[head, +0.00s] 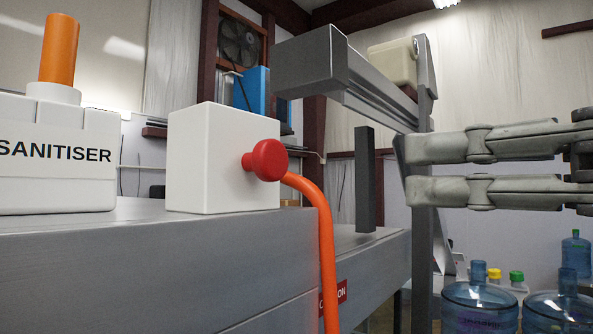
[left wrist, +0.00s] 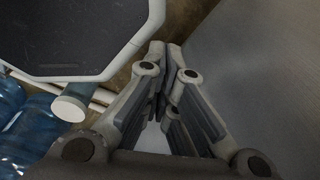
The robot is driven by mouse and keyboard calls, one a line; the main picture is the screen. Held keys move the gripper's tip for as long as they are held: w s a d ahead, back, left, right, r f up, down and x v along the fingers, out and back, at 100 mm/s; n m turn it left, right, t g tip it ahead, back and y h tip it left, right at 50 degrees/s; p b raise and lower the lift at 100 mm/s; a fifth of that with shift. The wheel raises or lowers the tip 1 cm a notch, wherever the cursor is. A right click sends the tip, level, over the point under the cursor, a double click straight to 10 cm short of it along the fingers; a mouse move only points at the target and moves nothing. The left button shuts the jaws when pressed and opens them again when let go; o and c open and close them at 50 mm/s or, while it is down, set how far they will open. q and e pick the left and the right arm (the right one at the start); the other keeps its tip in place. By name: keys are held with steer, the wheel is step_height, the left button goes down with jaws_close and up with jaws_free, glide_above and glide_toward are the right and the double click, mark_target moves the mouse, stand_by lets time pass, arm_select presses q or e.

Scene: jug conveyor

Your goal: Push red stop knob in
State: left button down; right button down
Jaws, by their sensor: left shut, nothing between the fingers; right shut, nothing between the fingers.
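The red stop knob (head: 268,160) sticks out on a short stem from the right-hand face of a white box (head: 215,160), which stands on a grey metal conveyor frame (head: 200,262). My right gripper (head: 408,170) comes in from the right of the head view, level with the knob. Its fingers are shut and empty, pointing left, and apart from the knob in the picture. My left gripper (left wrist: 162,60) shows only in the left wrist view; its fingers are shut with nothing between them. The knob does not show in the left wrist view.
An orange hose (head: 325,250) hangs beside the box. A sanitiser container (head: 55,160) stands on the left. A grey metal post (head: 422,250) and beam rise behind my right gripper. Blue water jugs (head: 480,300) stand at lower right. Open air lies between knob and right gripper.

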mark_target(276, 176)
steer(key=p+x, duration=0.6)
steer(key=x, duration=0.7)
steer(key=shift+w+a, duration=0.25)
steer(key=shift+f, duration=0.1)
steer(key=shift+w+a+f+b, duration=0.15)
steer(key=shift+w+a+b, duration=0.1)
steer(key=shift+b, duration=0.25)
steer(key=shift+w+a+b, duration=0.1)
steer(key=shift+a+b, duration=0.15)
steer(key=shift+b, duration=0.1)
steer(key=shift+w+a, duration=0.1)
steer(key=shift+a, duration=0.05)
